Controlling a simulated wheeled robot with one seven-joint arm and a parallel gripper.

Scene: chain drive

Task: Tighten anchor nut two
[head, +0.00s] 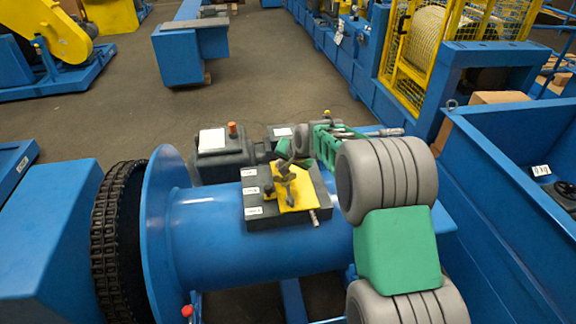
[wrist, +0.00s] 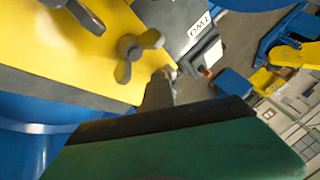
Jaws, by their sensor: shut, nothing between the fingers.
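A dark block with a yellow plate (head: 300,197) sits on top of the blue cylinder, with several white labels along its left edge. In the wrist view a grey wing nut (wrist: 138,50) stands on the yellow plate (wrist: 60,60), near a label reading TWO (wrist: 200,24). A second grey metal piece (wrist: 82,14) shows at the top left, partly cut off. My gripper (wrist: 160,88) is shut and empty, its tip just below and right of the wing nut; I cannot tell whether they touch. In the head view my gripper (head: 284,160) is over the plate's far side, small and partly hidden.
The blue cylinder (head: 215,235) carries a flange (head: 160,230) and a dark chain wheel (head: 115,240) at left. A dark box with an orange button (head: 222,150) stands behind the block. A blue bin (head: 500,190) is at right. Open floor lies beyond.

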